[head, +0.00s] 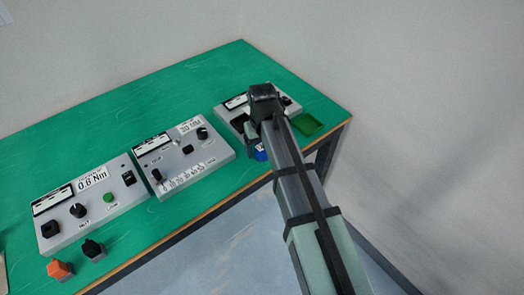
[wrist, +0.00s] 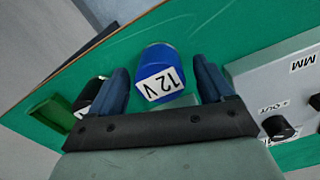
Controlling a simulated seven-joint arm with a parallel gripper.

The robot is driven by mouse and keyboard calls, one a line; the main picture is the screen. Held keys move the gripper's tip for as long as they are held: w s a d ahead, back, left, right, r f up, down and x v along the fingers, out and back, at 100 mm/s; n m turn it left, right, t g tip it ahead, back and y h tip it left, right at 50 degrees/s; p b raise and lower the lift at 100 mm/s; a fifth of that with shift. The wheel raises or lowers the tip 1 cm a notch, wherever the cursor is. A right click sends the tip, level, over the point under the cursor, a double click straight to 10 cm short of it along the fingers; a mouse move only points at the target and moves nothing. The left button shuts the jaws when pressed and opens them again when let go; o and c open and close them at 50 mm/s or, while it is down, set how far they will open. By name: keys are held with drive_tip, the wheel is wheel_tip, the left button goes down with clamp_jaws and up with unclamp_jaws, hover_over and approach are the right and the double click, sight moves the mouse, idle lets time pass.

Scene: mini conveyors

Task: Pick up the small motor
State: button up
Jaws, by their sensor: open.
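The small motor, a blue cylinder with a white "12 V" label, shows in the wrist view (wrist: 152,56). In the head view its blue side (head: 260,154) shows beside my arm, near the table's front edge, and the rest is hidden. My gripper (wrist: 161,66) is open. In the wrist view the motor appears between its two dark blue fingers, with a gap on each side. I cannot tell how far down the fingers reach beside it. In the head view my gripper (head: 251,130) is mostly hidden by my arm.
A green tray (head: 309,124) lies right of the motor, with a black part (wrist: 90,92) near it in the wrist view. A grey panel (head: 229,108) stands behind my gripper. Two more grey panels (head: 208,153) (head: 120,203) with knobs stand left. An orange knob (head: 59,268) lies front left.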

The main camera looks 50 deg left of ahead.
drive_tip(key=shift+f, duration=0.5)
drive_tip(key=c, duration=1.3)
drive_tip(key=shift+r, duration=0.15)
wheel_tip(320, 180, up, 10)
drive_tip(key=shift+f, duration=0.1)
